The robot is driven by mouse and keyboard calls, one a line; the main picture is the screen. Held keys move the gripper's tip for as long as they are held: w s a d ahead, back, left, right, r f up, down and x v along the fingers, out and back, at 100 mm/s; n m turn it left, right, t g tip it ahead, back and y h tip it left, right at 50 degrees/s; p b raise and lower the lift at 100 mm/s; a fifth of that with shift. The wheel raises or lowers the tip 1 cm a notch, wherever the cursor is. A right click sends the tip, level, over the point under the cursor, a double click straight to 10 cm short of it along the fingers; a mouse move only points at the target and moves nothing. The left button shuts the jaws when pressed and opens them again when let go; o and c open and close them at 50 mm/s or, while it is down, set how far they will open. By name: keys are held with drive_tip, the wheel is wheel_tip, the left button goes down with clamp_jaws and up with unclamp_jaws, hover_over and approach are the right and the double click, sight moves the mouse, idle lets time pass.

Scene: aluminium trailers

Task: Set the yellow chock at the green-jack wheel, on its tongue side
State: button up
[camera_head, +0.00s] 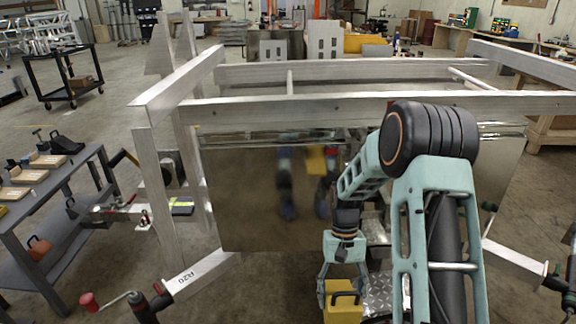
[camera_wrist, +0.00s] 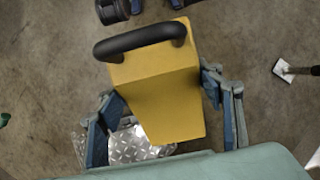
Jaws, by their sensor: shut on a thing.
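The yellow chock (camera_head: 343,306), a wedge-like block with a black handle, is in my gripper (camera_head: 342,268) low in front of the trailer panel. In the wrist view the chock (camera_wrist: 160,90) is between the two fingers of my gripper (camera_wrist: 165,105), which are shut on its sides. Its handle lies toward the top of that view. A dark round part with a metal face (camera_wrist: 112,10), perhaps a wheel, shows at the top edge, apart from the chock. A small green piece (camera_wrist: 4,119) shows at the left edge. I cannot tell which wheel belongs to the green jack.
The aluminium trailer frame (camera_head: 340,108) and its shiny panel (camera_head: 260,200) stand ahead. Diamond plate (camera_head: 379,295) lies beside the chock. A red-handled crank (camera_head: 89,302) is at lower left, near a grey workbench (camera_head: 60,215). A dark jack end (camera_head: 556,280) is at right. Concrete floor lies between.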

sight(338, 286)
wheel_tip(338, 286, down, 16)
drive_tip(key=w+b, duration=0.1)
drive_tip(key=b, duration=2.1)
drive_tip(key=shift+w, duration=0.35)
drive_tip(key=shift+r, duration=0.2)
drive_tip(key=s+p+v, duration=0.1)
drive_tip(key=v, duration=0.4)
drive_tip(key=s+p+v, duration=0.1)
drive_tip(key=v, duration=0.3)
drive_tip(key=s+r+p+v, duration=0.1)
drive_tip(key=v, duration=0.4)
drive_tip(key=shift+w+r+p, duration=0.15)
drive_tip(key=shift+r+p, duration=0.2)
wheel_tip(338, 286, up, 26)
drive_tip(key=s+p, duration=0.2)
drive_tip(key=p, duration=3.5)
drive_tip(key=shift+s+r, duration=0.15)
drive_tip(key=shift+s, duration=0.1)
drive_tip(key=shift+a, duration=0.15)
